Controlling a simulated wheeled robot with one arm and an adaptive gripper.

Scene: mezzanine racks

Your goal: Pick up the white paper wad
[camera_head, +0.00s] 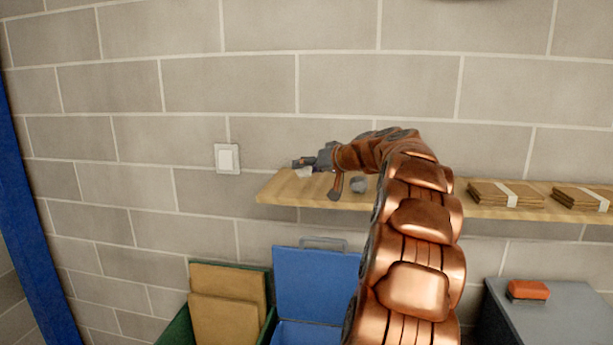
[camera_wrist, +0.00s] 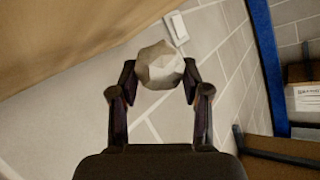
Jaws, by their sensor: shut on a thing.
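The white paper wad (camera_wrist: 158,62) is a pale, faceted lump between my two fingertips in the wrist view. My gripper (camera_wrist: 160,80) is shut on it, with one dark finger on each side. In the head view my gripper (camera_head: 306,164) is at the left end of the wooden shelf (camera_head: 275,190). I cannot tell whether the wad touches the shelf.
Flat cardboard stacks (camera_head: 506,195) lie further right. A light switch (camera_head: 227,159) is on the block wall. Below stand a blue bin (camera_head: 316,297), a green bin (camera_head: 176,329) and a grey cabinet bearing an orange block (camera_head: 528,290).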

